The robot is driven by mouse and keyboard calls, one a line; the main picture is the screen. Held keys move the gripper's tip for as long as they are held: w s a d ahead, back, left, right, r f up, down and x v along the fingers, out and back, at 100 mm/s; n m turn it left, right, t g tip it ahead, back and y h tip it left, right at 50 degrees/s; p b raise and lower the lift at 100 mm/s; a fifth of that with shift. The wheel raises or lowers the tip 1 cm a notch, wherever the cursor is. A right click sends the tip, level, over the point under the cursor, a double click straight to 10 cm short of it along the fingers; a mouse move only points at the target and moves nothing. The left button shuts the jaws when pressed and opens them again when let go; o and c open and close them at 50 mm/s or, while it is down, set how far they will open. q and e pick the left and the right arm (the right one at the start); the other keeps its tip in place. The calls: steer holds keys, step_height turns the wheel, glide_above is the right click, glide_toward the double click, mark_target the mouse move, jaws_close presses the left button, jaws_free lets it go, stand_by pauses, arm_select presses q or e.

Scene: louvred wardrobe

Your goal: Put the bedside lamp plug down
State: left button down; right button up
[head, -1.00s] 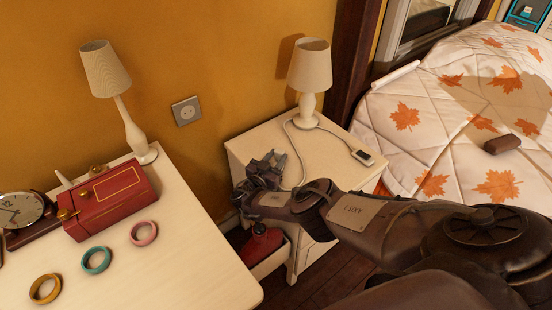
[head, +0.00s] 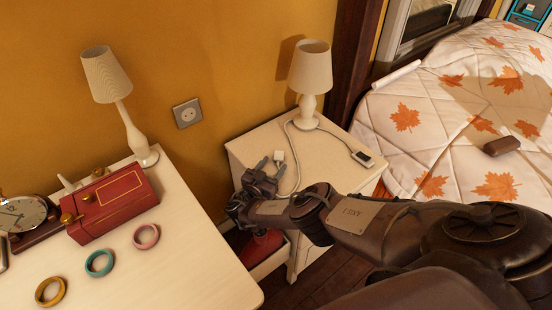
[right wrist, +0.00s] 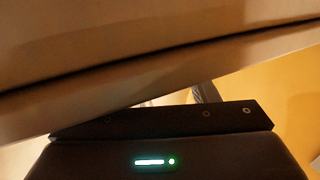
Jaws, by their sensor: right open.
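The bedside lamp (head: 310,70) stands upright on the white nightstand (head: 240,149). Its pale cable (head: 297,160) loops down over the nightstand top. The small white plug (head: 279,156) is at the left part of that top, just beyond the fingertips of my right gripper (head: 270,168). My right gripper is open, its dark fingers at the nightstand's left edge. The plug looks apart from the fingers, though the gap is small. The right wrist view shows my dark gripper housing (right wrist: 160,140) close under a pale surface; the plug is not visible there. My left gripper is out of view.
A wall socket (head: 187,113) is on the yellow wall. A dark device (head: 363,158) lies on the nightstand's right. The left table (head: 190,240) holds another lamp (head: 107,75), a red box (head: 112,204), a clock (head: 22,214) and bangles (head: 99,262). A bed (head: 440,120) is at right.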

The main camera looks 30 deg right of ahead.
steer(key=shift+p+v, duration=0.3)
steer(key=shift+v, duration=1.95)
steer(key=shift+w+r, duration=0.1)
steer(key=shift+r, duration=0.1)
